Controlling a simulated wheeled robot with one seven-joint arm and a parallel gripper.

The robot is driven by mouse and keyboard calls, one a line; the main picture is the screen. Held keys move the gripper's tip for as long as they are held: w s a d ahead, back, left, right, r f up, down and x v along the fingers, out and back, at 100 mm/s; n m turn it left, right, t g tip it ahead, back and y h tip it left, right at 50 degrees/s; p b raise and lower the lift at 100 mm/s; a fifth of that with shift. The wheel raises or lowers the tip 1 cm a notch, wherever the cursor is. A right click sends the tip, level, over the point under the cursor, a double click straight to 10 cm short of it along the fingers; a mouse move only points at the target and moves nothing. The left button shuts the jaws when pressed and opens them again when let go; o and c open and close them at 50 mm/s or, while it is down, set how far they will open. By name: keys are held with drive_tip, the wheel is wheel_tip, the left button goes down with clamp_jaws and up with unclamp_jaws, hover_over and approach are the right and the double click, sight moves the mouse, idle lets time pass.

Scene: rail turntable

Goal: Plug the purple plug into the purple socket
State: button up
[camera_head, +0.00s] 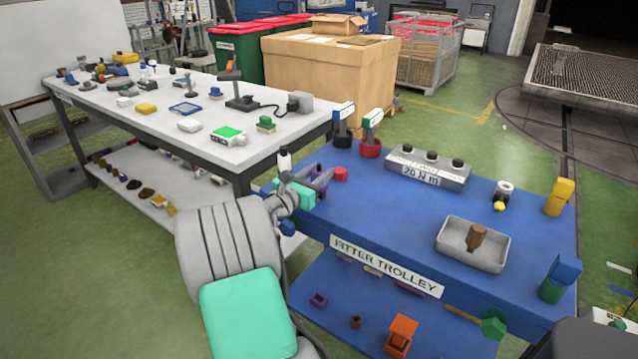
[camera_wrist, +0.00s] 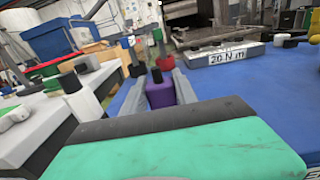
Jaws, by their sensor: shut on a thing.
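The purple plug (camera_wrist: 160,94) is a purple block with a dark top, upright between the two grey fingers in the wrist view. My gripper (camera_wrist: 160,86) is shut on it. In the head view my gripper (camera_head: 323,181) is over the left edge of the blue trolley top (camera_head: 400,215), and the plug is mostly hidden by the fingers. A small purple piece (camera_head: 317,299) lies on the trolley's lower shelf; I cannot tell whether it is the purple socket. No socket shows clearly near the plug.
A small red block (camera_head: 340,174) is just beyond my fingertips. Black (camera_head: 342,138) and red (camera_head: 370,148) holders and a grey box marked 20 N m (camera_head: 430,170) stand behind. A grey tray (camera_head: 470,262) is at right. A cluttered white bench (camera_head: 210,105) is at left.

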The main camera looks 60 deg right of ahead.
clamp_jaws()
drive_tip(key=shift+r, duration=0.15)
